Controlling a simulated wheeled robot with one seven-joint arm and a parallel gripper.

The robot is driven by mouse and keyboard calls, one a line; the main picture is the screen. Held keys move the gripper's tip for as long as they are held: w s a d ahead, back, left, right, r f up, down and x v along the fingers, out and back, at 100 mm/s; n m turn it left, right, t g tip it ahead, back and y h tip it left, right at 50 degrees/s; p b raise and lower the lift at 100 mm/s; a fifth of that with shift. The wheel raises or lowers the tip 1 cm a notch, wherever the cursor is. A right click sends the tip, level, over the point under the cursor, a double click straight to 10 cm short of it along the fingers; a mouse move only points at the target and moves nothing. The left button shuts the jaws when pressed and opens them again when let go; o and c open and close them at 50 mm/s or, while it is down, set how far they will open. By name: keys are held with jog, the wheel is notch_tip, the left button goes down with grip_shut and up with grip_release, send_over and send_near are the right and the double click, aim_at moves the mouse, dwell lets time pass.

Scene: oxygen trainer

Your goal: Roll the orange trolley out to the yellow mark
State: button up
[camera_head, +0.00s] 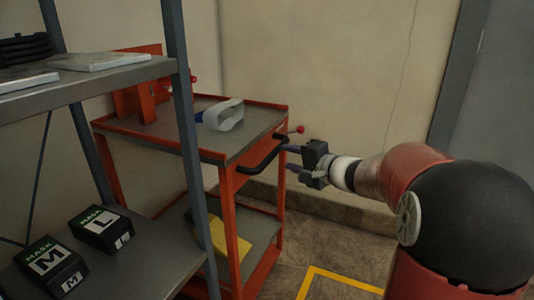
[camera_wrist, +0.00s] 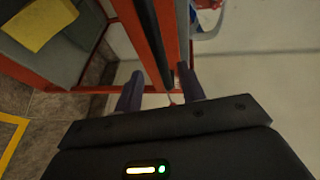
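The orange trolley (camera_head: 232,200) stands behind the grey shelf post in the head view, against the wall. Its black handle (camera_head: 262,163) juts from the right end of the top tray. My gripper (camera_head: 289,158) is at the handle's right side, fingers pointing at it. In the wrist view my gripper (camera_wrist: 158,88) has its fingers apart. The black handle (camera_wrist: 150,40) runs toward the gap between them, nearer the right finger; I cannot tell whether it touches. The yellow mark (camera_head: 312,269) is a taped outline on the floor, partly hidden by my arm; its edge shows in the wrist view (camera_wrist: 15,140).
A grey shelf (camera_head: 140,255) with black mask boxes (camera_head: 101,229) stands in front of the trolley at left. A red-knobbed lever (camera_head: 298,129) is by the handle. A white-blue item (camera_head: 222,115) lies on the top tray, a yellow one (camera_head: 235,245) below. Floor right of the trolley is clear.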

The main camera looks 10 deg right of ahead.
aim_at(277, 154)
jog(key=p+x, duration=0.1)
jog(key=x, duration=0.6)
jog(key=shift+a, duration=0.15)
jog(key=shift+c, duration=0.3)
grip_shut()
